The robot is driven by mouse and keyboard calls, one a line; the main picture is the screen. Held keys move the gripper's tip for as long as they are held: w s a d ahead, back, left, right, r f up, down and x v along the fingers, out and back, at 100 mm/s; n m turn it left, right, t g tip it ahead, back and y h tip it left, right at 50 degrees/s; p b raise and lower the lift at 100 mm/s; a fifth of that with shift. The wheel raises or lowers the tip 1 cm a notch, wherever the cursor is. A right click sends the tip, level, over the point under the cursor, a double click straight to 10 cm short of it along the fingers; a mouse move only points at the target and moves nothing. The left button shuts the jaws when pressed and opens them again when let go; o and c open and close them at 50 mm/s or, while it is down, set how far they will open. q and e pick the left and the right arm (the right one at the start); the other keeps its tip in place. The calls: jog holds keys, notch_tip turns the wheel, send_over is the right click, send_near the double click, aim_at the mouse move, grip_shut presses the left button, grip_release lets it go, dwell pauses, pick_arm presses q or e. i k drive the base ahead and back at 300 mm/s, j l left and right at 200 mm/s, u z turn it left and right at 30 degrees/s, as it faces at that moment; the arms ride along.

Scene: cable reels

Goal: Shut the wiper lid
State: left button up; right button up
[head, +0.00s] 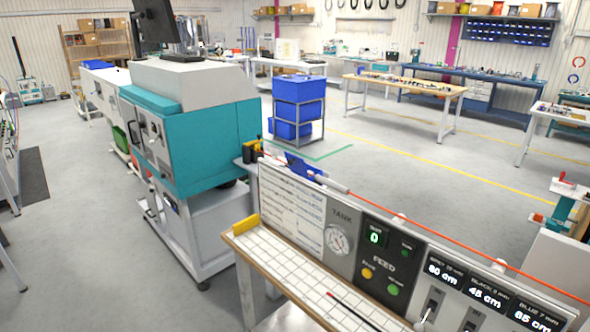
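A small blue piece (300,167), which looks like the wiper lid tilted up, stands at the far left end of the control panel. It is small and partly cut off by the panel's top edge, so I cannot tell its exact angle. An orange cable (430,225) runs from beside it along the top of the panel to the right. Neither of my grippers shows in the head view.
The panel (340,235) with gauge, buttons, displays and levers stands over a white gridded bench top (290,275). A teal and white machine (190,130) is to the left. Blue bins (299,90) stand on a rack behind. Open grey floor (400,170) lies beyond the panel.

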aim_at(297, 164)
jog(key=i+j+z, duration=0.4)
jog(key=i+j, duration=0.35)
